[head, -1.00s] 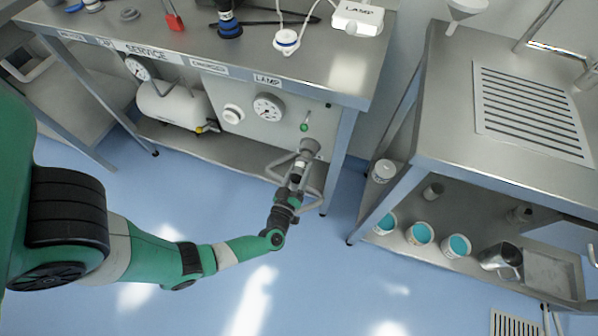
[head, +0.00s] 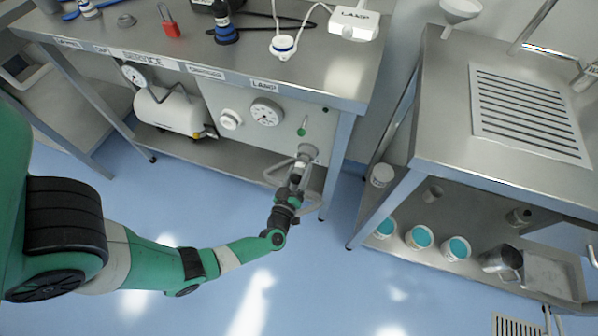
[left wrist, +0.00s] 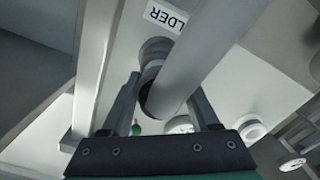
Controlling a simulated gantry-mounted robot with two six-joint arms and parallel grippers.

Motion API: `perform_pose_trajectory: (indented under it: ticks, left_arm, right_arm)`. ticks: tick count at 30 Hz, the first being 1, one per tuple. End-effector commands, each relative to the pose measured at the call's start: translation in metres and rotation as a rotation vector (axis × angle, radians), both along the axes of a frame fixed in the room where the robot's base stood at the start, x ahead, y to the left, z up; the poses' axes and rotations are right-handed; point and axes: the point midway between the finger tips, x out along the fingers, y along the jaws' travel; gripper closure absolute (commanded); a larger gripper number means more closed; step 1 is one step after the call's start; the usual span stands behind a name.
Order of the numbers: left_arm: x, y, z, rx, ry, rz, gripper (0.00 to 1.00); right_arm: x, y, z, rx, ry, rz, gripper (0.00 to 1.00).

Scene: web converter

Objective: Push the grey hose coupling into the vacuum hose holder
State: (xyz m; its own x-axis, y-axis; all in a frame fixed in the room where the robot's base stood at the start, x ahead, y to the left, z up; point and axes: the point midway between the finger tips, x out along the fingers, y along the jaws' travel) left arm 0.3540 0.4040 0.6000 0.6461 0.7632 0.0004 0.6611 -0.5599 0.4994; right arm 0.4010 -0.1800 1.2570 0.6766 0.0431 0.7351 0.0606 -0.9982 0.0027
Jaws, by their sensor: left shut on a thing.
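My left gripper (head: 298,174) is shut on the grey hose coupling (left wrist: 154,72), in front of the panel under the bench. The coupling sits between the two fingers in the left wrist view, partly covered by a thick grey tube (left wrist: 205,50). The vacuum hose holder (head: 308,152) is a grey round fitting low on the panel, right by the fingertips. A label ending in "LDER" (left wrist: 166,17) shows beside it in the left wrist view. I cannot tell how deep the coupling sits in the holder. A grey hose loops around the gripper. My right gripper is not in view.
A bench leg (head: 338,165) stands just right of the holder. A second steel bench (head: 440,140) is further right. The blue floor in front is clear.

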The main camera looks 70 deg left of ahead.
Motion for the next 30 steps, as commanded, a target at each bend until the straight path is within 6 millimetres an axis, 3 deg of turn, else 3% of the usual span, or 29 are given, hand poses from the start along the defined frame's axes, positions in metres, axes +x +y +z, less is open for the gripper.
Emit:
perform_pose_trajectory:
  ticks: [30]
  left_arm:
    - [0.011,0.013,0.001,0.001,-0.001,0.0,1.0]
  right_arm:
    - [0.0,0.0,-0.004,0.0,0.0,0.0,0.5]
